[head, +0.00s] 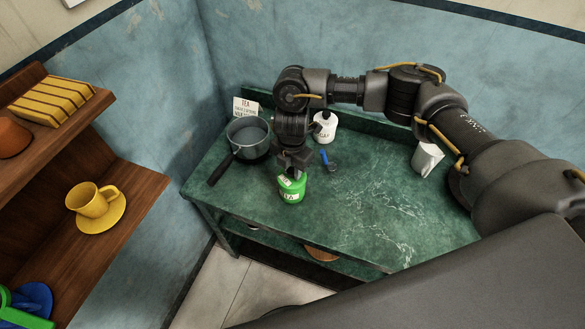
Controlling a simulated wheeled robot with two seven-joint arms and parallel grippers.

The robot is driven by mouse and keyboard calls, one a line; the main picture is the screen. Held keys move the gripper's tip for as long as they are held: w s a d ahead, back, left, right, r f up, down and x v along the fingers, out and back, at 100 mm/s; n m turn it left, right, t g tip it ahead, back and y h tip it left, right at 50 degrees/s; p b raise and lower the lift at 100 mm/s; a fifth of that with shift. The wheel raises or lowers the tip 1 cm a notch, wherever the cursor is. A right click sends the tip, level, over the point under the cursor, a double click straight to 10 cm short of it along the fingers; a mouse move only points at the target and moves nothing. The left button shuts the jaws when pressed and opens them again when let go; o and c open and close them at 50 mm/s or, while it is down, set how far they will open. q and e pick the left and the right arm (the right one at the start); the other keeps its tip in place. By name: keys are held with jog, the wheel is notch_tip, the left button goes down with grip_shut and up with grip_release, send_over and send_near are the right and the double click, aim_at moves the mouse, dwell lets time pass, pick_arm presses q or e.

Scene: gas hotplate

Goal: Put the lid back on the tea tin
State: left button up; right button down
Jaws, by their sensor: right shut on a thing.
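The green tea tin (292,193) stands upright near the front left edge of the green table, with a pale label on its side. My right gripper (291,170) points down directly over the tin and is shut on the tin's lid. The lid is at the tin's mouth, largely hidden by the fingers and hard to tell apart from the tin. I cannot tell whether it is seated or slightly above the rim. My left gripper is out of view.
A saucepan (248,139) stands left of my right arm, before a tea card (246,108). A white bottle (325,127), a blue-handled tool (327,159) and a white container (427,159) are also on the table (365,208). Its middle right is clear. Wooden shelves (140,196) stand left.

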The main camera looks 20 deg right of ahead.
dwell(0.4)
jog(key=c, duration=0.6)
grip_release()
jog(key=shift+r, duration=0.1)
notch_tip(320, 180, up, 7)
jog(key=p, duration=0.7)
grip_shut()
dwell(0.6)
dwell(0.3)
